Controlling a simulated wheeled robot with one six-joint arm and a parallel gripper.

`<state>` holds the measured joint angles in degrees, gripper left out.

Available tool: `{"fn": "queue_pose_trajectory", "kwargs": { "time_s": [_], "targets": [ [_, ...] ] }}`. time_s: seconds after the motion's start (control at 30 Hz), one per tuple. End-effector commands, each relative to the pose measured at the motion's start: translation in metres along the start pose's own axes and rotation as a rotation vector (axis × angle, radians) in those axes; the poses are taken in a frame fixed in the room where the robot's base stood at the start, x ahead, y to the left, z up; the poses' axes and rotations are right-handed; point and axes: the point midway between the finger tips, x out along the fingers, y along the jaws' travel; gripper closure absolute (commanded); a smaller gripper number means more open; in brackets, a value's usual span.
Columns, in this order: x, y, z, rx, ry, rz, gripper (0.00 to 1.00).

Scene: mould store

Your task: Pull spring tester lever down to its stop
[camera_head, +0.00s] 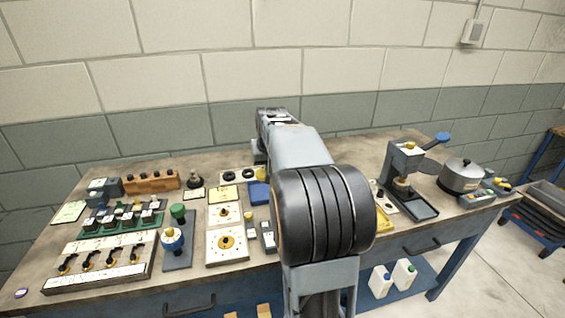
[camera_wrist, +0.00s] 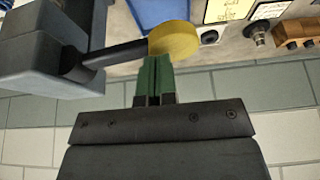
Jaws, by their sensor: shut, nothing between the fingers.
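The lever (camera_wrist: 115,52) of a grey machine, which I take for the spring tester (camera_wrist: 45,50), shows in the wrist view. It is a dark rod ending in a round yellow knob (camera_wrist: 175,41). My gripper (camera_wrist: 156,62) is shut and empty, its green fingertips side by side at the knob's edge. I cannot tell whether they touch the knob. In the head view my arm hides this machine and most of my gripper.
A press-like stand (camera_head: 405,165) with a blue-knobbed lever (camera_head: 442,138) and a metal pot (camera_head: 460,175) stand at the right. A blue box (camera_head: 259,193), labels and a wooden block (camera_head: 152,182) lie left of my arm. The wall is close behind the bench.

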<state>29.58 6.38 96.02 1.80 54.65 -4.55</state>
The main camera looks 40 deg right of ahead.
Motion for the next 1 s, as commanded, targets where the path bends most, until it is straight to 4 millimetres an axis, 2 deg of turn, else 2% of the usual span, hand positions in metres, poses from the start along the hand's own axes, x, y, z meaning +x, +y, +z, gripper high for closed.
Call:
{"fn": "queue_pose_trajectory", "kwargs": {
  "time_s": [1.0],
  "targets": [
    [0.016, 0.0, 0.008, 0.001, -0.009, -0.001, 1.0]
  ]
}}
